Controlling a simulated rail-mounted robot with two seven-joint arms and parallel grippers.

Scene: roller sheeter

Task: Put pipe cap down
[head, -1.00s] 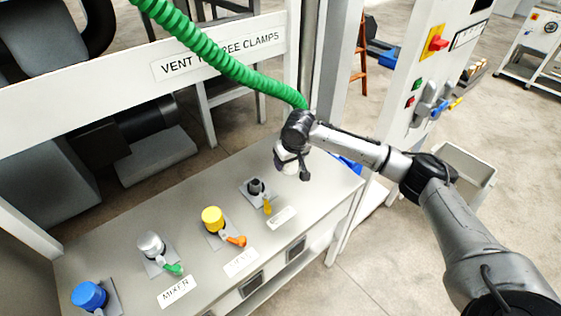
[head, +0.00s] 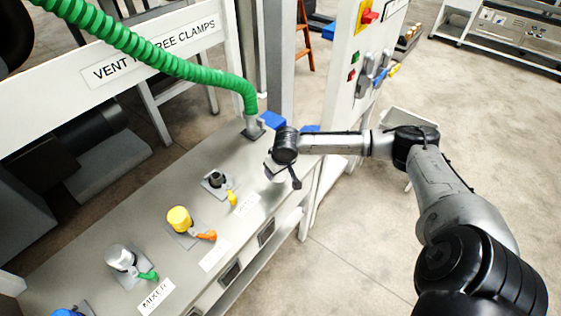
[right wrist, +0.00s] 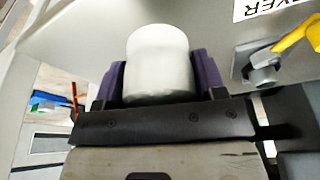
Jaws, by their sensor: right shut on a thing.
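My right gripper (head: 270,174) is over the right end of the grey bench (head: 120,215). In the right wrist view its purple fingers (right wrist: 160,80) are shut on a white cylindrical pipe cap (right wrist: 158,55). In the head view the cap is mostly hidden by the gripper. Whether the cap touches the bench top is unclear. An uncapped dark pipe stub (head: 216,180) with a yellow lever stands to the left of the gripper. It also shows in the right wrist view (right wrist: 262,68). My left gripper is out of view.
A yellow cap (head: 179,219), a silver cap (head: 120,257) and a blue cap (head: 68,312) line the bench. A green hose (head: 160,52) ends at a fitting (head: 254,130) behind the gripper. A control panel (head: 355,70) stands to the right.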

